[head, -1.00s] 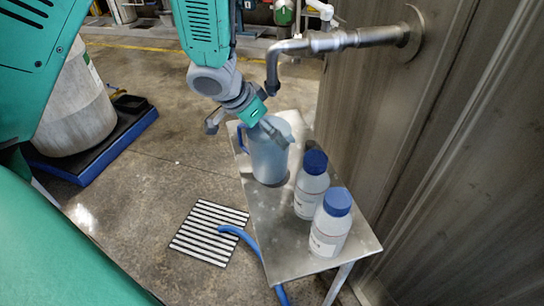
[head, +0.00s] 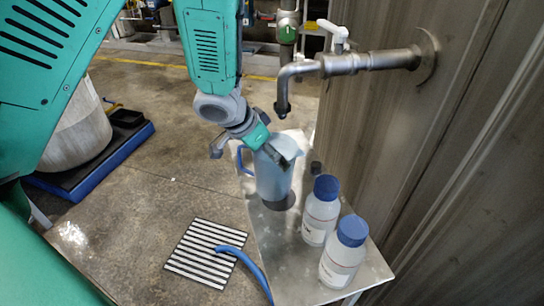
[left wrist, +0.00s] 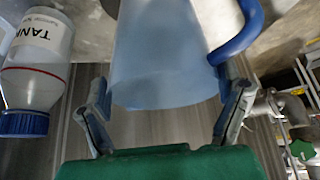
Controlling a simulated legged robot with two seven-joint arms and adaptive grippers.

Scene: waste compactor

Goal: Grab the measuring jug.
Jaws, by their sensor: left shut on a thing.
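The measuring jug (head: 272,180) is translucent blue with a blue handle (head: 241,158) on its left side. It is upright over the steel table (head: 285,262), below and left of the tap; a dark patch shows at its base, and I cannot tell if it touches the top. My left gripper (head: 252,152) is at the jug's upper part, shut on it. In the left wrist view the jug (left wrist: 160,60) is between the two fingers (left wrist: 165,108), with its handle (left wrist: 240,35) at the right. My right gripper is not in view.
Two white bottles with blue caps, one nearer (head: 342,255) and one farther (head: 320,212), stand right of the jug. A steel tap (head: 335,65) juts from the metal wall above. A blue hose (head: 245,262) and a floor grate (head: 203,252) are at the left.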

